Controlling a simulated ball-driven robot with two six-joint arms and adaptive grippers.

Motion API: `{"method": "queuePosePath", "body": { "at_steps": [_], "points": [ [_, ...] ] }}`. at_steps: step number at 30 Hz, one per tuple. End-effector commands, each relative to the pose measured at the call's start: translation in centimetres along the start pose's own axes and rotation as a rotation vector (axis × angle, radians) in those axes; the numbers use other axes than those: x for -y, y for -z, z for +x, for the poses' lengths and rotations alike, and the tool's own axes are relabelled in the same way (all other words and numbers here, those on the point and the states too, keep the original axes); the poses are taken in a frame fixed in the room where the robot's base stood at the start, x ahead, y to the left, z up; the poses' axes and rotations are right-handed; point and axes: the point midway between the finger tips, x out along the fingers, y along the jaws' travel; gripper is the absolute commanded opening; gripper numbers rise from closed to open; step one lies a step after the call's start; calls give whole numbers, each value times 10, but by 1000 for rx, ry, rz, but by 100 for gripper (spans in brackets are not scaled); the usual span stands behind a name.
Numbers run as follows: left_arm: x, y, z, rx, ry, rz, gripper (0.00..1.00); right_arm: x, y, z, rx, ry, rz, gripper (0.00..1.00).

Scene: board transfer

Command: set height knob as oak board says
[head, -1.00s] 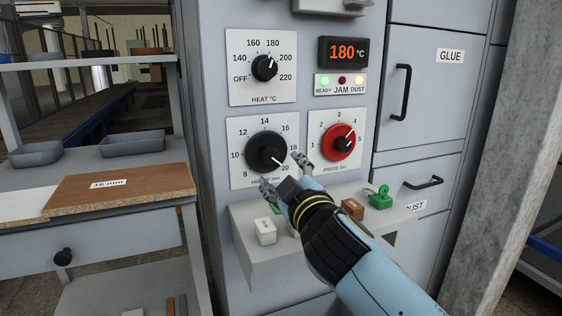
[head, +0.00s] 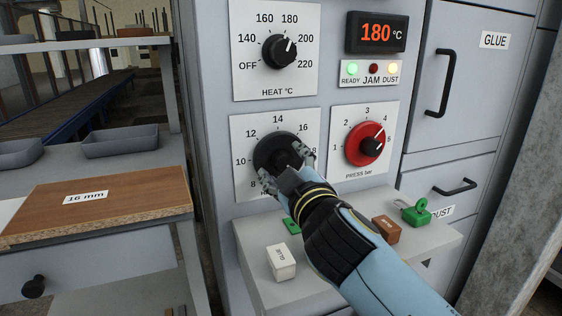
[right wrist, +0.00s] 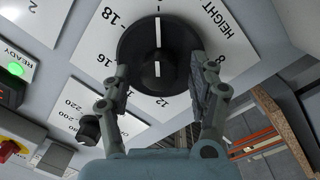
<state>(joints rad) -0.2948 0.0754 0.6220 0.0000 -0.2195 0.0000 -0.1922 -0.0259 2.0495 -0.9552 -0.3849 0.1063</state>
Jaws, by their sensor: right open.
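A brown wood board (head: 105,203) lies on the bench at left, its white label reading "16 mm". The black height knob (head: 268,152) sits on a white dial plate marked 8 to 20 and shows large in the right wrist view (right wrist: 150,42). There a white line runs across it, but I cannot tell which number it marks. My right gripper (head: 284,163) is open, its fingers on either side of the knob; in the right wrist view (right wrist: 160,78) they flank its rim. Contact is unclear. The gripper hides the dial's lower right in the head view. My left gripper is not in view.
Above is the black heat knob (head: 280,50); at right is the red press knob (head: 362,146). The display (head: 376,33) reads 180 °C; READY and DUST lamps glow. A ledge (head: 330,275) below holds a white block (head: 281,262), a brown block (head: 386,229) and a green padlock-like piece (head: 417,212).

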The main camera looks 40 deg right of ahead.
Motion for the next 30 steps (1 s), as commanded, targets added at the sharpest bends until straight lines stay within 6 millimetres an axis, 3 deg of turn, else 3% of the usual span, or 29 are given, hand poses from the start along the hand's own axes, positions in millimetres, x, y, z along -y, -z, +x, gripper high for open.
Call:
{"method": "queuePosePath", "body": {
  "at_steps": [3,8,15,30],
  "points": [
    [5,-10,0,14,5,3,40,0,0,0,0,0,0,59],
    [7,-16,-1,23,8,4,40,0,0,0,0,0,0,38],
    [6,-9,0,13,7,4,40,0,0,0,0,0,0,6],
    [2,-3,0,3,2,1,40,1,0,0,-8,-7,-138,5]
  ]
}}
